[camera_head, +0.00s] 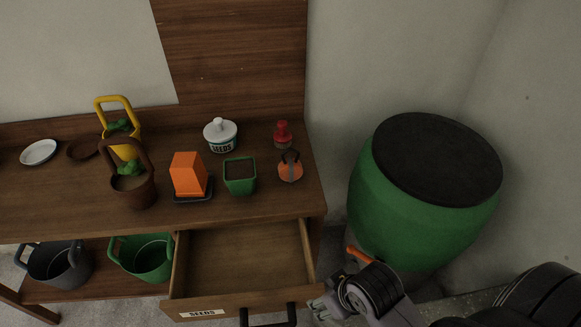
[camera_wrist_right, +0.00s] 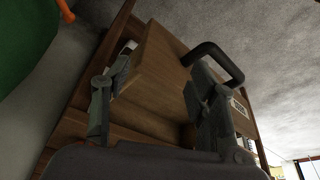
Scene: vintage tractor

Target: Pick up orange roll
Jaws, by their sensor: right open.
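A small round orange item with a dark grey top (camera_head: 290,167), likely the orange roll, sits at the right end of the wooden bench top. Its exact shape is hard to make out. My right gripper (camera_head: 326,300) is low at the right of the open drawer, below and apart from the orange item. In the right wrist view, its two fingers (camera_wrist_right: 156,100) stand apart beside the drawer, with nothing seen held between them. The orange item is not seen in that view. My left gripper is not in view.
The drawer (camera_head: 245,257), labelled SEEDS, stands open with a black handle (camera_wrist_right: 218,59). Near the orange item are a green pot (camera_head: 240,177), red bottle (camera_head: 283,134), white seed jar (camera_head: 220,135) and orange block (camera_head: 188,174). A green barrel (camera_head: 410,222) stands right.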

